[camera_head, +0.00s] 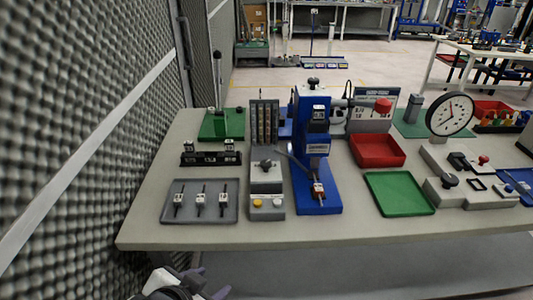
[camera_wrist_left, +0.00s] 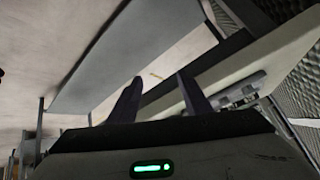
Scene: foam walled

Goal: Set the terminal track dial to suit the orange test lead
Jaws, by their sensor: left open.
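A grey box with a dark round knob (camera_head: 266,166) stands left of the blue press (camera_head: 313,150). Upright tracks (camera_head: 264,125) rise behind it. I take the knob for the terminal track dial, but its setting is too small to read. Three small leads (camera_head: 200,199) lie in a grey tray (camera_head: 170,211); I cannot tell which is orange. A small red-and-white part (camera_head: 318,189) sits low on the press. My left gripper (camera_head: 208,284) is open and empty, in front of the table's near edge. It also shows in the left wrist view (camera_wrist_left: 160,92). My right gripper is not in view.
A black rack (camera_head: 211,158) stands behind the grey tray. A box with yellow and white buttons (camera_head: 267,210) is in front of the knob. A red tray (camera_head: 377,150), green tray (camera_head: 399,193) and gauge (camera_head: 450,114) stand right. A foam wall (camera_head: 70,150) runs along the left.

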